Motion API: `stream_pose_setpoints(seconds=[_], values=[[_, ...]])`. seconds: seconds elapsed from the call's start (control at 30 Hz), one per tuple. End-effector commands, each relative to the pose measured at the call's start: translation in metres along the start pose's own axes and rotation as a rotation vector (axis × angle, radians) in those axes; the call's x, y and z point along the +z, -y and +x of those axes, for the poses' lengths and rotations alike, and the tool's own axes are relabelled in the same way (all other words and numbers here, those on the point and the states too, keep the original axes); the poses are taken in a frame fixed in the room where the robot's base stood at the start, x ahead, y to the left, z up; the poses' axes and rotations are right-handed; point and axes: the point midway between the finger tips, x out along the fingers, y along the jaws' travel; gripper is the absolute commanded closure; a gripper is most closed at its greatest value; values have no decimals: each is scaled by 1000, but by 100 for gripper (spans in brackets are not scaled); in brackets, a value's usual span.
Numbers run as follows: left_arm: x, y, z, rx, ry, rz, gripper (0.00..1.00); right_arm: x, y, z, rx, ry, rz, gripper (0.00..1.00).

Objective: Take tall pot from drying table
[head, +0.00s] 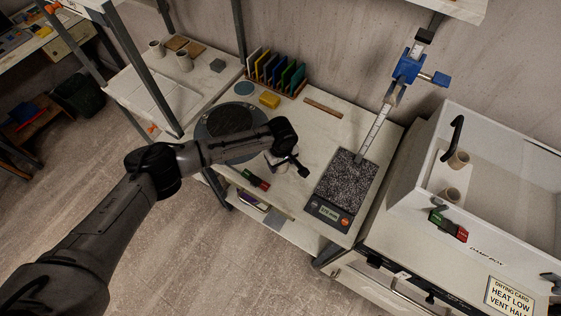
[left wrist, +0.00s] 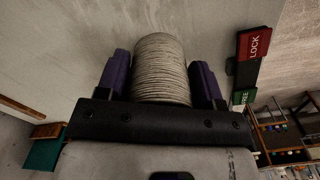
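A pale, ribbed clay pot (left wrist: 160,70) stands out between the two purple fingers of my left gripper (left wrist: 163,82) in the left wrist view. The fingers lie close against both sides of the pot, and the gripper looks shut on it. In the head view my left gripper (head: 285,163) is over the front of the middle worktable (head: 310,135), where the wrist mostly hides the pot. My right gripper is not in view.
A dark round wheel (head: 228,119), a rack of coloured cards (head: 276,72), a yellow block (head: 269,100) and a scale (head: 328,212) are on the worktable. A blue-headed gauge (head: 408,67) rises behind the scale. The white damp box (head: 510,195) at right holds two pots.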

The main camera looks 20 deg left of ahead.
Motion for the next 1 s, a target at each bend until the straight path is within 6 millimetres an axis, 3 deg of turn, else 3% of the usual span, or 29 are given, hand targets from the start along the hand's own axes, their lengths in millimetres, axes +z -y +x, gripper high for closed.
stream_pose_setpoints(seconds=[0.3, 0.67, 0.93, 1.0], values=[[0, 0, 0, 0, 0, 0, 70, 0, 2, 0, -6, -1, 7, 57], [0, 0, -6, 1, 0, -1, 70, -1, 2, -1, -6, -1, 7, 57], [0, -1, -46, 4, 0, 0, 70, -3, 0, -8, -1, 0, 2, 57], [16, -9, -52, 4, 3, 6, 70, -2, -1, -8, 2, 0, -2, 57]])
